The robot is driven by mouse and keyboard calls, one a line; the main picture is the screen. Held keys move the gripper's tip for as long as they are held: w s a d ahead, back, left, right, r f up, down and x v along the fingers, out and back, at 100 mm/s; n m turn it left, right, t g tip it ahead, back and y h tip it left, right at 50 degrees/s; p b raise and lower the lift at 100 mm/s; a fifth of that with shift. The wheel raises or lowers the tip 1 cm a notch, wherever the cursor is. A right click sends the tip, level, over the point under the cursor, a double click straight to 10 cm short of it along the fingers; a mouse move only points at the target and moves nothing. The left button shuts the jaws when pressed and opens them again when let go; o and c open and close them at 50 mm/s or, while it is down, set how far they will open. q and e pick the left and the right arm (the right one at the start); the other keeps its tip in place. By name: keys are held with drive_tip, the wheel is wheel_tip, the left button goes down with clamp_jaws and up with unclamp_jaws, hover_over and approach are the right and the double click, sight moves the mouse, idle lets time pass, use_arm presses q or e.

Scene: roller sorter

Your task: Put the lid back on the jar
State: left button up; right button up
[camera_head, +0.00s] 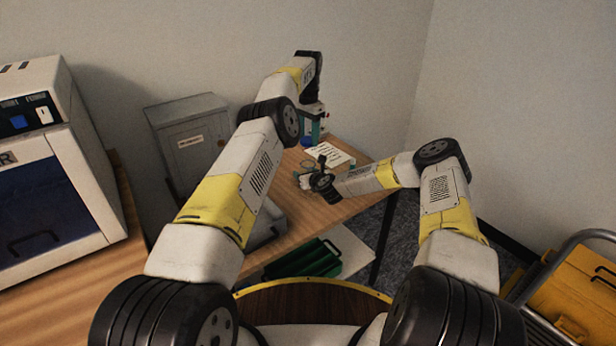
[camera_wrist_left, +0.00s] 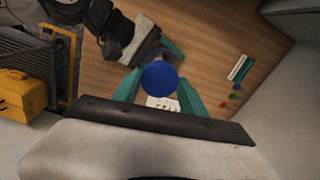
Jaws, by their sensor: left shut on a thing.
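My left gripper (camera_head: 314,134) is at the far end of the table, seen small in the head view. In the left wrist view its two teal fingers (camera_wrist_left: 159,92) are shut on a round blue lid (camera_wrist_left: 160,77), seen from above. A bit of the lid's blue (camera_head: 306,142) seems to show below the gripper in the head view. My right gripper (camera_head: 308,168) is low over the table, nearer to me; its teal fingers show partly behind the lid in the left wrist view. Its jaws are too small and covered to read. I cannot make out the jar; it may be hidden by the grippers or lid.
A white printed sheet (camera_head: 338,156) lies on the wooden table (camera_head: 352,200). A grey metal box (camera_head: 190,138) stands at the left, past a white machine (camera_head: 50,170). A green crate (camera_head: 305,262) sits lower down. A yellow bin (camera_head: 575,300) is at the right.

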clamp_jaws()
use_arm(q)
drive_tip(key=shift+f, duration=2.5)
drive_tip(key=shift+f, duration=0.9)
drive_tip(key=shift+f, duration=0.55)
